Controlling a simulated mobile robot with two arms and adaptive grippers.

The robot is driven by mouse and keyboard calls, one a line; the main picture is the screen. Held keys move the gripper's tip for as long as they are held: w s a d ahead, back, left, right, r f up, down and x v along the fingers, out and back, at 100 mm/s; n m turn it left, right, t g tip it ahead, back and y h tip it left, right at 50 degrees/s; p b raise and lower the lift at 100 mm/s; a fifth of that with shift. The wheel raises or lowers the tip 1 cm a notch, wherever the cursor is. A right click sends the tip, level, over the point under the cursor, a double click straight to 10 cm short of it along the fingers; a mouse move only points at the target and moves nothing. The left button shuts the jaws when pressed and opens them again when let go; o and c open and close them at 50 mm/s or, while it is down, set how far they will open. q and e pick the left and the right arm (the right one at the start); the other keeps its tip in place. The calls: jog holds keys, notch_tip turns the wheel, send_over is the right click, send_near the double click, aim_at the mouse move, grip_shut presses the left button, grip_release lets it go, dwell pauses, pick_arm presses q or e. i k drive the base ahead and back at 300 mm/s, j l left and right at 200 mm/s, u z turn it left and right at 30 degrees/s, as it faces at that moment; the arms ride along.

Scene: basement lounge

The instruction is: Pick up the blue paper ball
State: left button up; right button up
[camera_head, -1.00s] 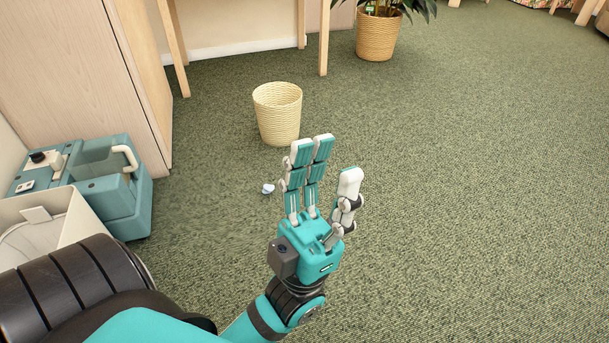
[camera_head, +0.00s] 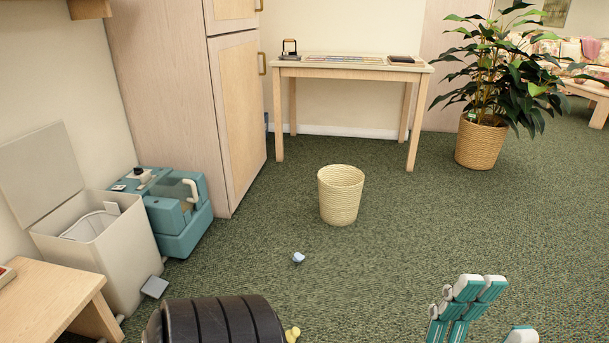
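The blue paper ball (camera_head: 298,258) is small and pale blue. It lies on the green carpet in front of the woven basket. The lower part of this gripper is cut off by the frame edge.
A cream woven basket (camera_head: 341,196) stands behind the ball. At left are an open-lidded bin (camera_head: 122,262), a teal machine (camera_head: 180,232) and a low wooden table (camera_head: 45,310). A desk (camera_head: 345,70) and potted plant (camera_head: 480,143) stand behind. Carpet around the ball is clear.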

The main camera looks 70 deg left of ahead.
aim_at(298, 257)
jog(key=i+u, duration=0.5)
jog(key=i+l+u, duration=0.3)
jog(key=i+u, duration=0.15)
jog(key=i, duration=0.2)
jog(key=i+j+u, duration=0.15)
jog(key=i+u, duration=0.15)
jog(key=u, duration=0.15)
jog(key=i+j+u, duration=0.1)
jog(key=i+u, duration=0.2)
jog(key=u, duration=0.2)
jog(key=i+u, duration=0.25)
jog(key=u, duration=0.2)
jog(key=i+l+u, duration=0.25)
jog(key=u, duration=0.2)
jog(key=i+l+u, duration=0.25)
jog(key=u, duration=0.25)
jog(key=i+l+u, duration=0.15)
jog(key=i+u, duration=0.3)
jog(key=i+l+u, duration=0.3)
jog(key=u, duration=0.2)
